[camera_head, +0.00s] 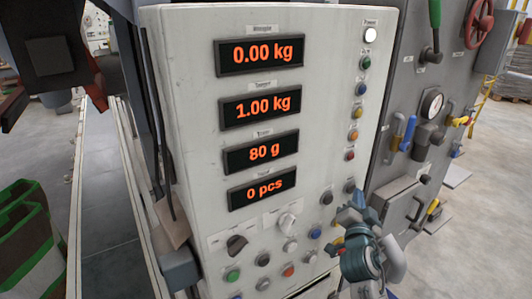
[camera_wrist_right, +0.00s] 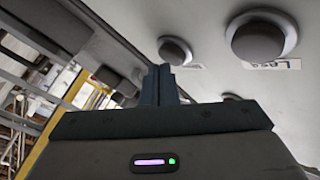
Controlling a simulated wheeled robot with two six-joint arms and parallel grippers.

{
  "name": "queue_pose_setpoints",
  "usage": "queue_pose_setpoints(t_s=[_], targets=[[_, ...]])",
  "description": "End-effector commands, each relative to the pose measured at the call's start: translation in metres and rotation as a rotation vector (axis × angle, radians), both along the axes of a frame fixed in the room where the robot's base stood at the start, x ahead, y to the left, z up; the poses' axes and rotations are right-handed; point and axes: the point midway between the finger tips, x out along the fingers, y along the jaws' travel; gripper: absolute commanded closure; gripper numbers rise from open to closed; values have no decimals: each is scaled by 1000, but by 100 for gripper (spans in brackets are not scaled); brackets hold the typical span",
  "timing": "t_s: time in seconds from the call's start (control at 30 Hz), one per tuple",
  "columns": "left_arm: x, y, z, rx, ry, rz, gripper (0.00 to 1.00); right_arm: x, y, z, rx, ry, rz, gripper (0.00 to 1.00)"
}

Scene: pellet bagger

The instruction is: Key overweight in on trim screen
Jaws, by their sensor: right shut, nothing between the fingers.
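The white control panel (camera_head: 325,80) fills the middle of the head view. Its orange readouts show 0.00 kg (camera_head: 260,54), 1.00 kg (camera_head: 262,106), 80 g (camera_head: 271,152), which is the trim screen, and 0 pcs (camera_head: 264,190). My right gripper (camera_head: 356,198) is at the panel's lower right, close to a dark button (camera_head: 349,186). Its fingers are together with nothing between them. In the right wrist view the closed fingertips (camera_wrist_right: 163,72) point at the panel just below a round dark button (camera_wrist_right: 175,50); contact cannot be told. Another dark button (camera_wrist_right: 262,36) is to the right. My left gripper is not seen.
A black selector (camera_head: 237,245), a light knob (camera_head: 287,222) and several coloured buttons, including a green one (camera_head: 233,276), cover the lower panel. A grey cabinet (camera_head: 410,180) with levers and a gauge (camera_head: 432,104) stands right. A green crate (camera_head: 25,235) is at left.

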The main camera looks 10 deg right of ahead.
Motion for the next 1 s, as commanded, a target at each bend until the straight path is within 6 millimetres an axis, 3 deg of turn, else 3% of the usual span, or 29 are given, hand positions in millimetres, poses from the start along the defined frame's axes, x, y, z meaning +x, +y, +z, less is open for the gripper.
queue_pose_setpoints(t_s=[0.67, 1.0], targets=[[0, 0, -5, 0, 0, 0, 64, 6, 3, -1, 0, 0, 0, 100], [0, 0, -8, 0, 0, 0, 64, -1, -1, -1, -2, -1, 0, 100]])
